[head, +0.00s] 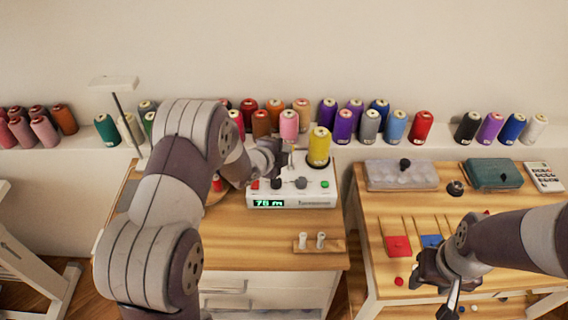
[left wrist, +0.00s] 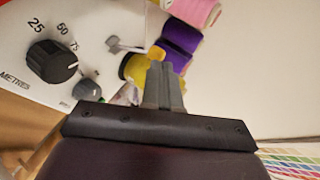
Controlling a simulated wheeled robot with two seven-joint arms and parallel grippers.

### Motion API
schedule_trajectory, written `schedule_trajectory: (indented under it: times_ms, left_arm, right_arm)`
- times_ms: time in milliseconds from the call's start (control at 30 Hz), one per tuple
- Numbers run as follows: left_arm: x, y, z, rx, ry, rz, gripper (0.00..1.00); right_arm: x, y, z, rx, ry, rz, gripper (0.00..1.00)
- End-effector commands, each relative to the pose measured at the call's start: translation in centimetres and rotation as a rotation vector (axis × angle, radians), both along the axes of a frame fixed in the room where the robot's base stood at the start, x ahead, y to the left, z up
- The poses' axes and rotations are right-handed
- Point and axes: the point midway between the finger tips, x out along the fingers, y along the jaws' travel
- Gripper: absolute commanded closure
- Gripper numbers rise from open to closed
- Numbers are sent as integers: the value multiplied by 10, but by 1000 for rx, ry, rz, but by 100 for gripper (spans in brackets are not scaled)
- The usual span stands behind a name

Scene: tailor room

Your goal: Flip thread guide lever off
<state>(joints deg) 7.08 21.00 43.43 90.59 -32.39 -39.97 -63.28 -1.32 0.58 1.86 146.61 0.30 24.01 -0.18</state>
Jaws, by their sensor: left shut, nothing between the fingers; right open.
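The white winding machine (head: 318,197) stands on the left wooden table with a green-lit display. My left gripper (head: 281,150) is over its back left part, and the arm hides some of the machine. In the left wrist view my left gripper (left wrist: 163,80) is shut and empty. There a small pale grey lever-like part (left wrist: 126,45) sticks up left of the fingertips, apart from them in the picture. It may be the thread guide lever; its on or off position cannot be told. A black dial (left wrist: 50,61) and a small grey knob (left wrist: 87,90) are nearby. My right gripper (head: 433,287) is open.
A yellow spool (head: 318,147) stands on the machine's back right. Several thread spools line the shelf behind. A small wooden holder (head: 320,247) with white bobbins sits in front. The right table holds a grey box (head: 385,176) and a green box (head: 493,174).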

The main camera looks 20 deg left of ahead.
Motion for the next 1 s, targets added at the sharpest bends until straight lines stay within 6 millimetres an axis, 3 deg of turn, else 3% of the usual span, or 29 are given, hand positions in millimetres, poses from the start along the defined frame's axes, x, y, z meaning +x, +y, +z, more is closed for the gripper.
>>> schedule_trajectory:
  times_ms: [167,1000]
  left_arm:
    - [-1,0,-4,0,0,0,100]
    - [2,-2,19,0,-1,-1,100]
  right_arm:
    - [-1,0,-4,0,3,0,51]
    - [-1,0,9,0,3,0,51]
